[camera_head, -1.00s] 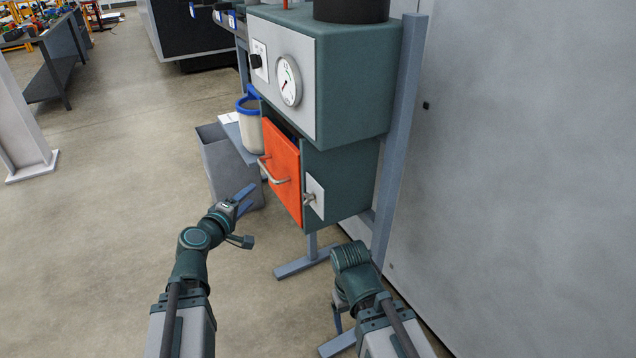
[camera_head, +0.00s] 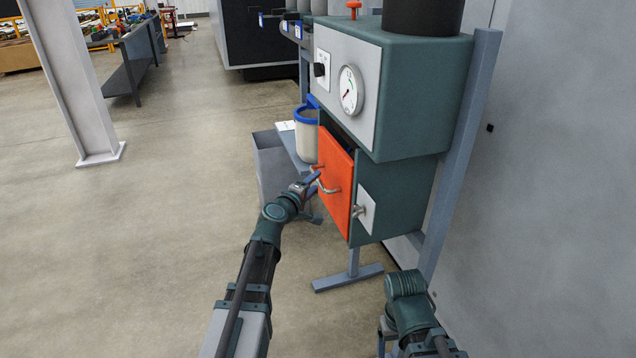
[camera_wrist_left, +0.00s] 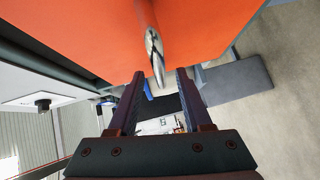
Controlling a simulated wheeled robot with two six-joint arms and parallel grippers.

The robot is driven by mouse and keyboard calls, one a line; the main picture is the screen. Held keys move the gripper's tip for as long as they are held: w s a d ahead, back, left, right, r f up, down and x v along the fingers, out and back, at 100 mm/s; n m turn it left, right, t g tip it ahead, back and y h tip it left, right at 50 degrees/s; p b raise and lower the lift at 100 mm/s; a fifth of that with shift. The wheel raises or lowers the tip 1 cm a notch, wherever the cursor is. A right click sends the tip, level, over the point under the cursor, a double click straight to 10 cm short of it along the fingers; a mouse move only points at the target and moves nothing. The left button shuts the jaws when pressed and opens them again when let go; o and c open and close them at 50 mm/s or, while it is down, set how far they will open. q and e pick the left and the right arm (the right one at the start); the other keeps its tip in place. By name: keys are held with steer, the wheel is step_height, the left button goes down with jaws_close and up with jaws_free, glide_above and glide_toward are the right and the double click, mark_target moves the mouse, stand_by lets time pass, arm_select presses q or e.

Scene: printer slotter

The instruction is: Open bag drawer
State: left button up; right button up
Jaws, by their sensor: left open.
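The bag drawer has an orange front (camera_head: 336,208) with a silver bar handle (camera_head: 326,188), low on the teal machine. A dark gap shows behind the top edge of the orange front. My left gripper (camera_head: 315,183) is open at the handle. In the left wrist view, the handle (camera_wrist_left: 154,45) lies in line with the space between my open fingers (camera_wrist_left: 160,76), its near end around the fingertips. I cannot tell whether they touch it. My right gripper (camera_head: 387,338) hangs low at the bottom, mostly hidden by its arm.
A latch (camera_head: 358,211) sits on the side by the drawer. A blue-rimmed white container (camera_head: 306,138) and a grey bin (camera_head: 270,165) stand left of the machine. A blue-grey post (camera_head: 462,150) rises at right.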

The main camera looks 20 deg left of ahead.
arm_select(q)
steer(key=shift+x, duration=1.45)
jaws_close()
stand_by(0.4)
